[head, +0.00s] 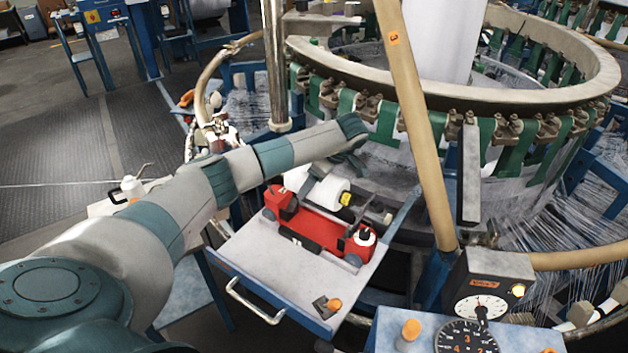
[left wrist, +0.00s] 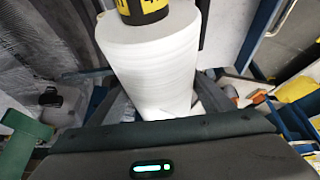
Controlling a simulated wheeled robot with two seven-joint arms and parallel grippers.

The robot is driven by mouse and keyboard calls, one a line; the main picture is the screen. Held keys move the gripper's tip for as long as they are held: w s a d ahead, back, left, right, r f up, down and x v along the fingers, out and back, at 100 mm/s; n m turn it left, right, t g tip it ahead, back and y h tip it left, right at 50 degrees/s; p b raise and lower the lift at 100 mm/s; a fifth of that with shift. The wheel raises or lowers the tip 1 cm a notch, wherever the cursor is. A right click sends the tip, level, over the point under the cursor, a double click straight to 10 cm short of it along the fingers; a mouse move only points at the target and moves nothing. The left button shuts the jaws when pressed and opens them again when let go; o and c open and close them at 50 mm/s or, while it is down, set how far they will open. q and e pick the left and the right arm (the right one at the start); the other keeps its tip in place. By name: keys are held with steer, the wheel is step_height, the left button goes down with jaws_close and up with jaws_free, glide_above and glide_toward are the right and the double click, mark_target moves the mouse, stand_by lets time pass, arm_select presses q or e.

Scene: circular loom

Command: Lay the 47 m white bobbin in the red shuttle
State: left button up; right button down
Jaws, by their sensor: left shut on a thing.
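My left gripper (head: 335,166) is shut on a white bobbin (head: 326,191) near the far side of the blue-framed tray (head: 252,250). The bobbin has a black end with a yellow label, and its white body fills the middle of the left wrist view (left wrist: 150,60). The label's number is cut off there and too small to read in the head view. The red shuttle (head: 318,227) lies on the tray, with dark wheels and a long dark slot. The bobbin appears just behind and above the shuttle; I cannot tell whether they touch. My right gripper is out of view.
The circular loom ring (head: 455,95) with green straps stands behind the tray. A tan pole (head: 415,120) slants down right of the shuttle. A control box with a dial (head: 485,290) is at front right. A small grey piece with an orange knob (head: 328,305) lies on the tray's front.

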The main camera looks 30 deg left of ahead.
arm_select(q)
steer(key=shift+w+f+b, duration=0.1)
steer(key=shift+f+b, duration=1.55)
steer(key=shift+f, duration=1.25)
steer(key=shift+d, duration=0.15)
steer(key=shift+f, duration=0.1)
steer(key=shift+f, duration=0.15)
